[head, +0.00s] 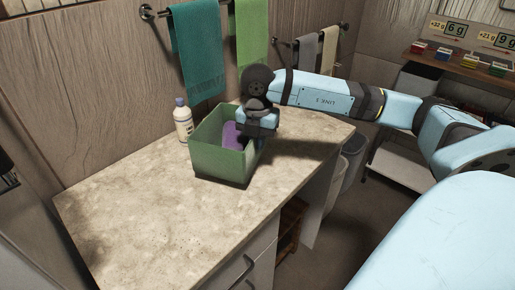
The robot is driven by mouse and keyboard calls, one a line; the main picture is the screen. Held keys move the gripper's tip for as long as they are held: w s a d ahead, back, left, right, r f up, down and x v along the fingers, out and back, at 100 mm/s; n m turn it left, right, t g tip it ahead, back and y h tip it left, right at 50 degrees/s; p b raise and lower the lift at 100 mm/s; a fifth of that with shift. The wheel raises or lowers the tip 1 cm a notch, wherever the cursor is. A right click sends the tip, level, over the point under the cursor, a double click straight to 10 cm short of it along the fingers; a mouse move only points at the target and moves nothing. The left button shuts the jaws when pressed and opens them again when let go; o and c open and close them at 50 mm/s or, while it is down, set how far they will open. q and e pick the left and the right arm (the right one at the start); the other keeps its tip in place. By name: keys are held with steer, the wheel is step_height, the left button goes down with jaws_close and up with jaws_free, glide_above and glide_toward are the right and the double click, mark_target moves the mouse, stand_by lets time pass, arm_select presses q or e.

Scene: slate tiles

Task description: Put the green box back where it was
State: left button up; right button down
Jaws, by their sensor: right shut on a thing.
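The green box (219,163) is an open-topped bin on the stone-patterned counter, near its back right part. A purple thing (231,136) lies inside it, partly hidden. My right arm reaches in from the right, and my right gripper (259,130) points down at the box's right side. The gripper is shut on the box's rim there; its fingertips are mostly hidden by the wrist and box. Whether the box's base touches the counter is hard to tell. My left gripper is not in view.
A white bottle with a purple cap (183,122) stands close behind the box at left. Towels (198,50) hang on the wall behind. The counter (150,220) is clear at the front left. Small coloured boxes sit on a shelf (470,65) at far right.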

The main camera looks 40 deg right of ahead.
mark_target(258, 159)
steer(key=shift+f, duration=1.5)
steer(key=shift+f, duration=0.1)
steer(key=c, duration=1.7)
jaws_free()
steer(key=shift+f, duration=0.15)
steer(key=shift+c, duration=0.2)
steer(key=o, duration=0.4)
steer(key=shift+o, duration=0.2)
